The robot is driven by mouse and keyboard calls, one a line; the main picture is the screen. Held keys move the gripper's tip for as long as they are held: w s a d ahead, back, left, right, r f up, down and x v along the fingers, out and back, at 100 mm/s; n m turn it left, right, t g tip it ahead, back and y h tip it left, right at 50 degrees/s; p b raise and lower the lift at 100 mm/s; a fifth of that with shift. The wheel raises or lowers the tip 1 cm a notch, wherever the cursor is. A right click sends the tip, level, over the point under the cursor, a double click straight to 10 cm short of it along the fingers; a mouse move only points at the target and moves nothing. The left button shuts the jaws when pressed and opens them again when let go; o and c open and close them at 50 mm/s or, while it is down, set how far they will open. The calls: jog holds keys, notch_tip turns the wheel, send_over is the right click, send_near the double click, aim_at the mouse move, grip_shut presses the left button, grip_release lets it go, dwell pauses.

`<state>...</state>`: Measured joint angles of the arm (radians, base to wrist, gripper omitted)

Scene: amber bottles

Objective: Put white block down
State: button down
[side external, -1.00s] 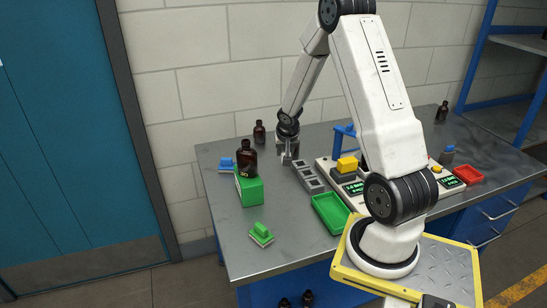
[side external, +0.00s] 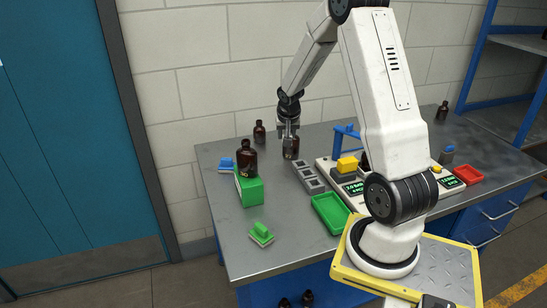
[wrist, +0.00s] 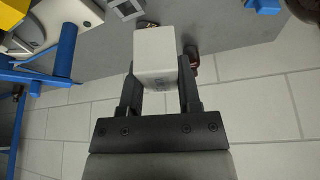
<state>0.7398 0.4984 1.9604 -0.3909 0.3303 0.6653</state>
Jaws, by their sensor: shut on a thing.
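The white block (wrist: 155,55) is between the two fingers of my gripper (wrist: 158,86) in the wrist view, gripped from both sides. In the side view my gripper (side external: 289,126) is above the back middle of the metal table, pointing down. The block is too small there to make out clearly. An amber bottle (side external: 291,147) shows just below and behind the fingers in that view; I cannot tell whether anything touches it.
A green box (side external: 249,190) carries an amber bottle (side external: 246,158) to the left. Grey square holders (side external: 309,179), a green tray (side external: 331,212) and a scale with a yellow block (side external: 347,165) lie right of the gripper. A red tray (side external: 467,174) is farther right.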

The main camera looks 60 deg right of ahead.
jog(key=d+m+g, duration=0.1)
jog(key=d+m, duration=0.2)
jog(key=d, duration=1.3)
jog(key=m+g, duration=0.1)
jog(key=m, duration=0.2)
send_over(322, 149)
jog(key=a, duration=0.1)
notch_tip(322, 149, down, 7)
jog(key=shift+h, duration=0.3)
jog(key=shift+f, duration=3.55)
jog(key=shift+f, duration=1.85)
jog(key=shift+f, duration=0.15)
jog(key=shift+c, duration=1.4)
grip_release()
